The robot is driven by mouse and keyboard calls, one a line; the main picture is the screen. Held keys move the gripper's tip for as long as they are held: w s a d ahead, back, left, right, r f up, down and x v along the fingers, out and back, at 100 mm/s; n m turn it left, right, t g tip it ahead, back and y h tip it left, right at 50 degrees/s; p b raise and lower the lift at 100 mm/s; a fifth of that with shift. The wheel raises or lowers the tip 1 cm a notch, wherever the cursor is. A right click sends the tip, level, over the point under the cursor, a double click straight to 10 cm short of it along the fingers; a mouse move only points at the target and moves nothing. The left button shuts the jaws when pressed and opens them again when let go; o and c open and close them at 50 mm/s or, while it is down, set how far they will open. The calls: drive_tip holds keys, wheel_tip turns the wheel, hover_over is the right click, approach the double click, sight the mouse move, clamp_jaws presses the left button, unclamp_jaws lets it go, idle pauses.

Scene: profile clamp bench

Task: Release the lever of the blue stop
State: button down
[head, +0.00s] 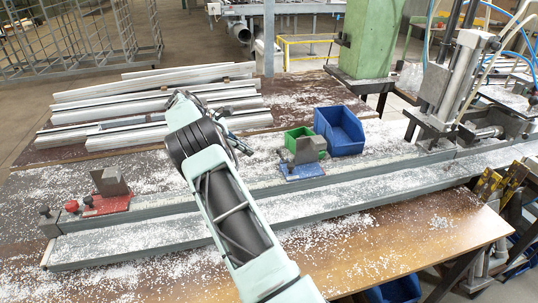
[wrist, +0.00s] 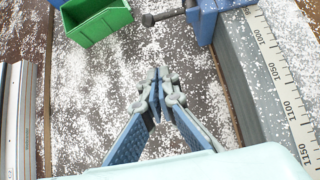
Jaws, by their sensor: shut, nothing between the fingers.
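The blue stop (head: 303,171) sits on the rail with a grey block on top. In the wrist view part of the blue stop (wrist: 208,22) shows at the top right, and a dark lever (wrist: 165,15) with a rounded end sticks out from it to the left. My gripper (wrist: 158,72) is shut and empty, with its fingertips together. It points at the snowy-looking, chip-covered bench top just below the lever's end in that view, apart from it. In the head view my gripper (head: 242,147) is partly hidden by my arm, left of the blue stop.
A green bin (wrist: 100,22) and a blue bin (head: 340,132) stand behind the stop. A red stop (head: 105,206) sits farther left on the rail. A ruler strip (wrist: 285,85) runs along the rail. Aluminium profiles (head: 150,80) lie at the back left.

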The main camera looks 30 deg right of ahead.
sight(281, 156)
drive_tip(key=p+x, duration=0.1)
drive_tip(key=x, duration=0.9)
drive_tip(key=shift+d, duration=0.1)
drive_tip(key=r, duration=0.1)
drive_tip(key=d+r+p, duration=0.1)
drive_tip(key=r, duration=0.1)
drive_tip(key=shift+s+d+r+p, duration=0.2)
drive_tip(key=shift+d+r+p, duration=0.05)
drive_tip(key=shift+d+p, duration=0.05)
drive_tip(key=shift+r+m+t+h+b, duration=0.35)
drive_tip(key=shift+r+t+b, duration=0.35)
drive_tip(key=shift+b, duration=0.6)
drive_tip(key=shift+s+a+r+m+t+h+b, duration=0.1)
drive_tip(key=shift+s+r+m+t+h+b, duration=0.45)
drive_tip(key=shift+b, duration=2.1)
drive_tip(key=shift+s+a+r+m+t+h+b, duration=0.1)
drive_tip(key=shift+r+m+t+b, duration=0.85)
drive_tip(key=shift+b, duration=1.7)
drive_tip(key=shift+s+a+r+m+t+h+b, duration=0.1)
drive_tip(key=shift+s+r+t+h+b, duration=0.25)
drive_tip(key=shift+t+b, duration=1.6)
drive_tip(key=shift+s+r+g+b, duration=0.1)
drive_tip(key=shift+r+g+b, duration=0.05)
drive_tip(key=shift+g+b, duration=0.65)
